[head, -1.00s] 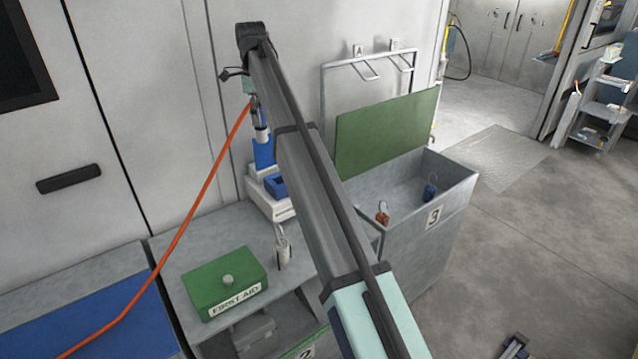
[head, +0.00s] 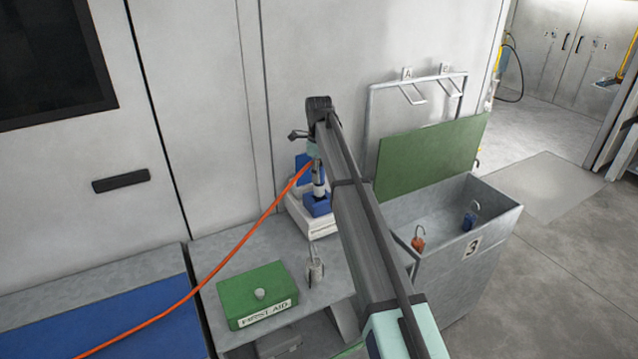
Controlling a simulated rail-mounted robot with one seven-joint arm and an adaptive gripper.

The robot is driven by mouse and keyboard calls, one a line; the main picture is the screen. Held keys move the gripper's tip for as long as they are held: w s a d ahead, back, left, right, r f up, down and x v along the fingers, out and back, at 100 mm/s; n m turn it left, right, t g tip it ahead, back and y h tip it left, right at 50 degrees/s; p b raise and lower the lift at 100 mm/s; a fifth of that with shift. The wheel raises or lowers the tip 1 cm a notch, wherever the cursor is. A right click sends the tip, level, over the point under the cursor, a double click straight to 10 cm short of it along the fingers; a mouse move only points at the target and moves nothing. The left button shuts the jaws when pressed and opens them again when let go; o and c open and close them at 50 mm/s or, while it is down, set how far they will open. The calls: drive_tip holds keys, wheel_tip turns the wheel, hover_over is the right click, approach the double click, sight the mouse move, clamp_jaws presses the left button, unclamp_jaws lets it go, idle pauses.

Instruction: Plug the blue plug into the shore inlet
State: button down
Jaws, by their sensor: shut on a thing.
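The shore inlet is a blue socket (head: 318,206) with a raised blue lid (head: 302,168) on a white housing (head: 312,226), at the back of the grey bench. My gripper (head: 318,182) points down directly above the socket, shut on the plug at the end of an orange cable (head: 215,262). The plug is small and mostly hidden by the fingers. Its lower end overlaps the blue socket in the picture; I cannot tell whether it is inside or just above it. The cable runs from the gripper down to the lower left.
A green first aid box (head: 252,297) and a grey padlock (head: 316,266) are on the bench in front. At right is an open grey bin (head: 462,262) with a green lid (head: 430,155), red and blue padlocks inside. A blue mat (head: 130,325) lies at left.

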sight(319, 186)
drive_tip(key=shift+f+p, duration=0.5)
drive_tip(key=shift+f, duration=1.9)
drive_tip(key=shift+f, duration=0.1)
drive_tip(key=c, duration=0.7)
unclamp_jaws()
drive_tip(key=shift+c, duration=0.2)
wheel_tip(319, 186, up, 12)
drive_tip(key=b, duration=0.2)
drive_tip(key=shift+b, duration=0.35)
